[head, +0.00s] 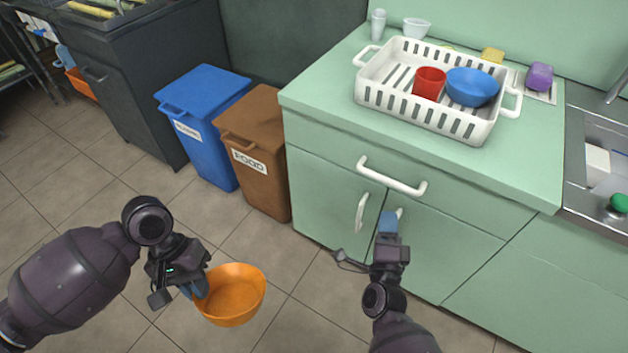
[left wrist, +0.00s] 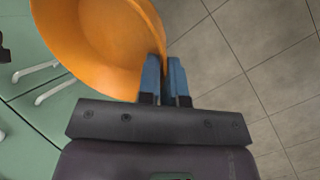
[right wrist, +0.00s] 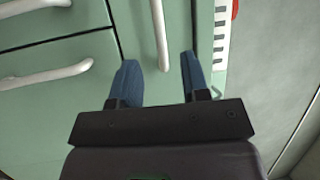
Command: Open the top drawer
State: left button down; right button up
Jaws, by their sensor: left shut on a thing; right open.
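The top drawer (head: 330,165) is the pale green front under the counter, and it is closed. Its white bar handle (head: 392,181) runs across it. My right gripper (head: 390,218) is open in front of the cabinet, just below that handle in the head view. In the right wrist view the drawer handle (right wrist: 158,30) lies in line between the two spread fingers (right wrist: 158,62), which do not grip it. My left gripper (head: 197,285) is shut on the rim of an orange bowl (head: 238,295), held over the floor; the bowl also fills the upper left wrist view (left wrist: 95,35).
Two door handles (head: 361,213) sit below the drawer. A white dish rack (head: 425,118) with a red cup (head: 429,83) and blue bowl (head: 472,88) stands on the counter. Blue (head: 205,100) and brown (head: 255,125) bins stand left of the cabinet. The floor between the arms is free.

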aim_at(387, 183)
pick_arm(q)
jog(key=f, duration=0.1)
jog(key=s+f+b, duration=0.1)
jog(key=shift+s+a+f, duration=0.1)
jog(key=shift+s+f, duration=0.05)
jog(key=shift+f, duration=0.2)
pick_arm(e)
jog(key=x, duration=1.2)
jog(key=shift+a+f, duration=0.15)
jog(key=shift+a, duration=0.1)
jog(key=shift+c, duration=0.2)
grip_shut()
